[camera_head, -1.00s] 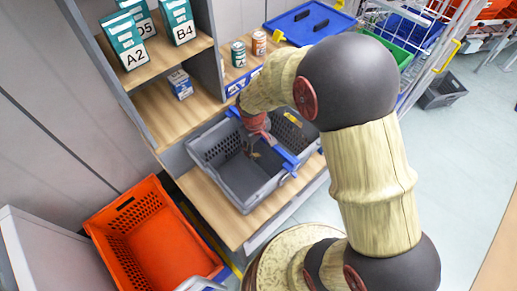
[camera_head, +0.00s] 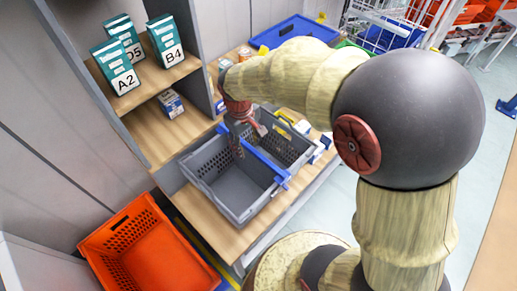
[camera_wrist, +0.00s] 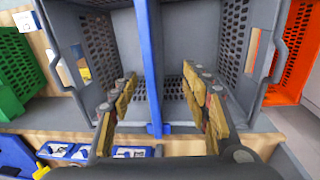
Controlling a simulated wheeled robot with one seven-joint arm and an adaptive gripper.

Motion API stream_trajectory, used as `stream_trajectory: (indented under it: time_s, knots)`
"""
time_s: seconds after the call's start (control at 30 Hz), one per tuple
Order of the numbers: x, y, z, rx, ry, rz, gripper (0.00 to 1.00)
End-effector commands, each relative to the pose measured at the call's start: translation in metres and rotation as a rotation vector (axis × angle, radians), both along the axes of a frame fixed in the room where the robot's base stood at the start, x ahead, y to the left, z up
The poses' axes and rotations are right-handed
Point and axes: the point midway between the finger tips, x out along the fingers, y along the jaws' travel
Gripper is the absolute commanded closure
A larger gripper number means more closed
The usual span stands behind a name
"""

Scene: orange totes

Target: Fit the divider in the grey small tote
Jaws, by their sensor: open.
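The grey small tote (camera_head: 247,211) stands on the wooden shelf, with perforated walls. The blue divider (camera_head: 268,165) spans the tote from wall to wall, its blue top edge near rim height; how deep it sits I cannot tell. In the wrist view the divider (camera_wrist: 149,60) shows as a blue strip running down the middle of the tote (camera_wrist: 83,30). My gripper (camera_head: 248,139) is above the tote at the divider. Its two fingers (camera_wrist: 158,82) are open, one on each side of the divider, with gaps to it. My arm hides part of the far shelf.
An orange tote (camera_head: 150,252) sits on the floor at the lower left. A green tote (camera_wrist: 15,70) shows left in the wrist view.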

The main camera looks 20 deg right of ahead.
Motion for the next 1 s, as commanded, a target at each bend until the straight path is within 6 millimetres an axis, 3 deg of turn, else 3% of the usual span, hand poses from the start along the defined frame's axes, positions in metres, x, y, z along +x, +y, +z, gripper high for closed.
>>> stream_trajectory:
  time_s: [0.07, 0.2, 0.3, 0.4, 0.6, 1.0]
  knots:
    - [-0.012, -0.003, 0.036, 0.016, -0.060, -0.035, 0.53]
    - [-0.057, -0.008, 0.102, 0.060, -0.182, -0.125, 0.53]
    - [-0.094, -0.010, 0.137, 0.095, -0.271, -0.187, 0.53]
    - [-0.128, -0.011, 0.158, 0.126, -0.344, -0.238, 0.53]
    - [-0.167, -0.010, 0.170, 0.168, -0.425, -0.296, 0.53]
    - [-0.173, -0.010, 0.169, 0.176, -0.437, -0.305, 0.53]
